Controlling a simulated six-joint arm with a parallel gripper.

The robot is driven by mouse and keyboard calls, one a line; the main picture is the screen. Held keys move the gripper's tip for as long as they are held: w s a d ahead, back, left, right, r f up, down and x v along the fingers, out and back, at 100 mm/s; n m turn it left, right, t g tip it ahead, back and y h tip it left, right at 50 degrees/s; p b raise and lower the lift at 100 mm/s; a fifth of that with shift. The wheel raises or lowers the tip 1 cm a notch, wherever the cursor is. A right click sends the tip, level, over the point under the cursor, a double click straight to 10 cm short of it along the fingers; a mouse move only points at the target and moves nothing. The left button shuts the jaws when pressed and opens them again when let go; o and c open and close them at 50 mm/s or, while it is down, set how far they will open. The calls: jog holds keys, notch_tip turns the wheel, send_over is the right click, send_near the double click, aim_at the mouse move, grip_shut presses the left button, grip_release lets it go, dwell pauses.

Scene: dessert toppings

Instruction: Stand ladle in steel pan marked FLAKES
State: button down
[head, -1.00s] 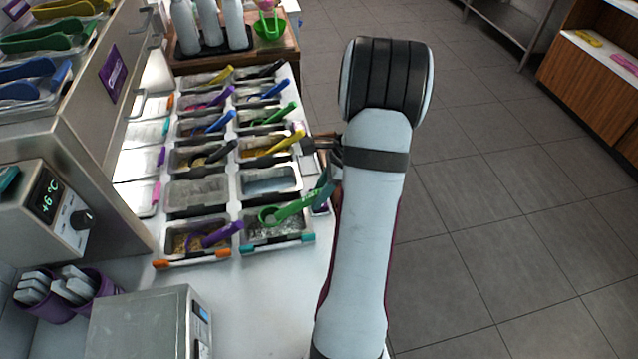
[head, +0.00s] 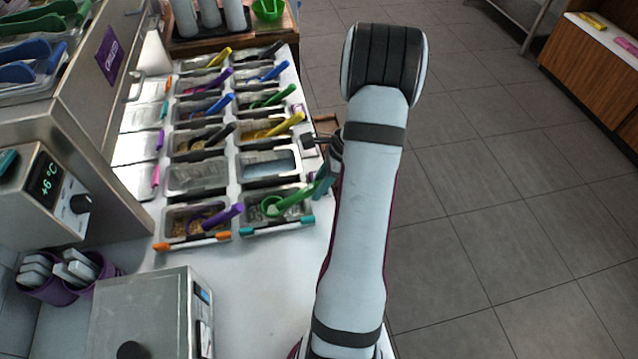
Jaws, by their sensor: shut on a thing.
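A green ladle (head: 287,203) is at the front right pan (head: 277,231), a steel pan with a teal tab at its front corner. The ladle's round bowl is at or just over the pale contents, and I cannot tell whether it touches them. Its handle slants up to the right. My gripper (head: 319,188), dark teal and partly hidden behind my arm, is shut on the handle's end at the pan's right side. No FLAKES marking is readable on any pan.
Two rows of steel pans hold toppings and coloured utensils; a purple-handled one (head: 222,216) lies in the pan to the left. One pan (head: 197,177) behind it has no utensil. A scale (head: 150,315) stands at the front. White counter is clear before the pans.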

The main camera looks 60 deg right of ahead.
jog(key=shift+f, duration=0.15)
dwell(0.3)
jog(key=shift+f, duration=0.9)
dwell(0.3)
jog(key=shift+f, duration=0.3)
dwell(0.4)
jog(key=shift+c, duration=0.6)
grip_release()
jog(key=shift+r, duration=0.1)
jog(key=shift+r, duration=3.95)
